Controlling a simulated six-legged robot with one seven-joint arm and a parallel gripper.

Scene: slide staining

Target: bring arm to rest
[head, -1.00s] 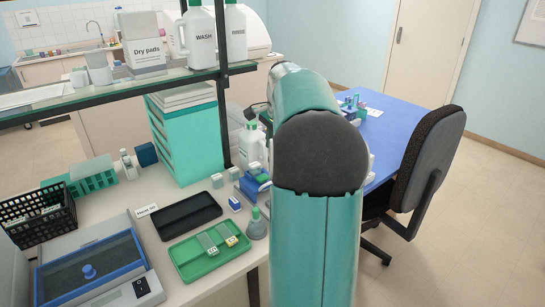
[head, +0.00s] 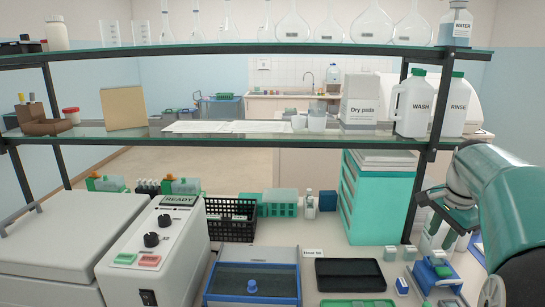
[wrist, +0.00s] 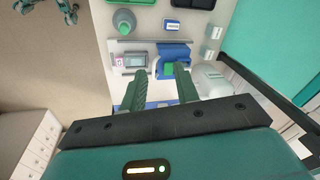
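My arm shows at the right edge of the head view, with its wrist end beside the teal drawer unit (head: 378,200). In the wrist view my gripper (wrist: 163,84) has its two green fingers spread apart, with nothing held between them. Beyond the fingertips is a blue bench device (wrist: 174,52) with a green block in it; I cannot tell the exact gap. The device also shows in the head view (head: 437,275), below my arm.
A glass shelf (head: 250,130) carries WASH (head: 412,105) and RINSE (head: 455,108) bottles close to my arm. A black tray (head: 350,275), a blue-framed box (head: 252,282) and a READY machine (head: 160,250) stand on the bench. A white bottle (wrist: 210,80) is right of my fingers.

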